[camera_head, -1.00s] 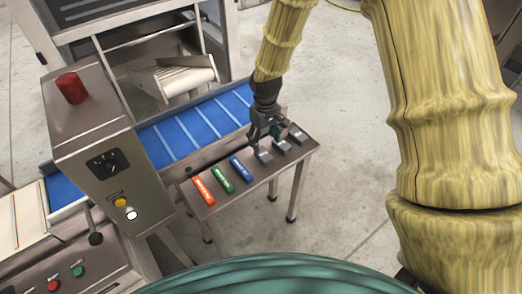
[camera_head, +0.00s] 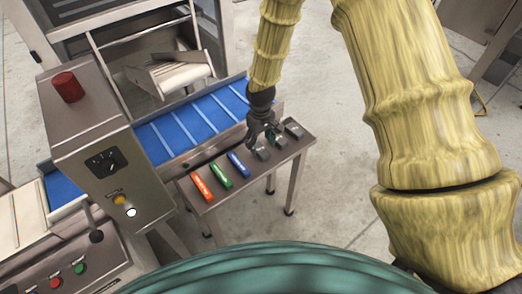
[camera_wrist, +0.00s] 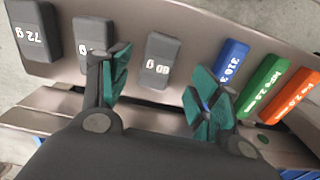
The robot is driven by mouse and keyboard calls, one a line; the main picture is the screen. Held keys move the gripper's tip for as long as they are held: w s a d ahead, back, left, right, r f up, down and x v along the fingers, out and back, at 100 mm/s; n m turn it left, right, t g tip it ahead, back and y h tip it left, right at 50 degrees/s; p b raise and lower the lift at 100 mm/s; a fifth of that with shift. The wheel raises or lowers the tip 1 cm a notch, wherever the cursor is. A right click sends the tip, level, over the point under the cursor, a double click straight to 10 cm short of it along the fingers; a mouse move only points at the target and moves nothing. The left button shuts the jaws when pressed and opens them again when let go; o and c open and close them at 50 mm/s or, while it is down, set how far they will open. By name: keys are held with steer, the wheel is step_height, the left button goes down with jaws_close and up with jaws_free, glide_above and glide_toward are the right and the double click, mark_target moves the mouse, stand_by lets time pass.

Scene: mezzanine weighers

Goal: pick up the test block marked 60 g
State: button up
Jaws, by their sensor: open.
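The block marked 60 g (camera_wrist: 163,60) is grey and lies on the small steel table, its label upside down in the wrist view. In the head view it is the grey block (camera_head: 262,154) beside the blue bar. My gripper (camera_wrist: 162,90) is open and empty, its green-padded fingers on either side of this block in the picture. I cannot tell how high the tips are above it. A second grey block (camera_wrist: 92,33) is partly covered by the left finger, its number hidden. A third block (camera_wrist: 33,30) reads 72 g.
Blue (camera_head: 238,164), green (camera_head: 221,175) and orange (camera_head: 202,187) bars lie in the same row on the steel table (camera_head: 225,198). A blue conveyor belt (camera_head: 190,128) runs behind it. A control box with a red knob (camera_head: 68,87) stands at the left.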

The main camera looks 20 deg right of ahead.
mark_target(261, 149)
steer(key=shift+d+f+p, duration=0.1)
steer(key=shift+f+p, duration=0.35)
steer(key=shift+f, duration=1.5)
steer(key=c, duration=1.1)
